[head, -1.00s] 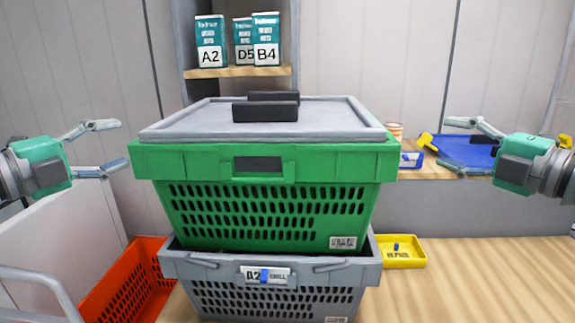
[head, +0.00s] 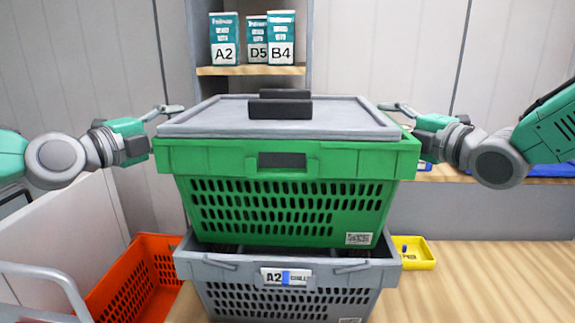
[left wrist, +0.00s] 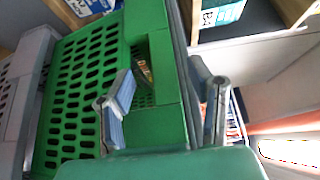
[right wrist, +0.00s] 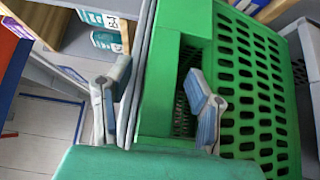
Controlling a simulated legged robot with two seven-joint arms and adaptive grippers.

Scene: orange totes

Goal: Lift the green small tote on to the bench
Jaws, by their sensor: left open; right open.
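The green tote (head: 280,160) with a grey lid (head: 330,118) stands on a grey tote (head: 230,268) labelled A2 in the head view. My left gripper (head: 163,118) is at the tote's left side, near the rim. In the left wrist view my open left fingers (left wrist: 165,100) straddle the rim beside the green tote's side opening (left wrist: 142,72). My right gripper (head: 400,112) is at the right side. In the right wrist view its open fingers (right wrist: 158,95) straddle the rim near the other side opening. Whether any finger touches the tote cannot be told.
An orange-red crate (head: 135,285) stands low at the left beside a grey rail (head: 45,275). A yellow tray (head: 418,250) lies on the wooden bench (head: 490,270), whose right part is clear. A shelf (head: 250,70) with several labelled boxes is behind.

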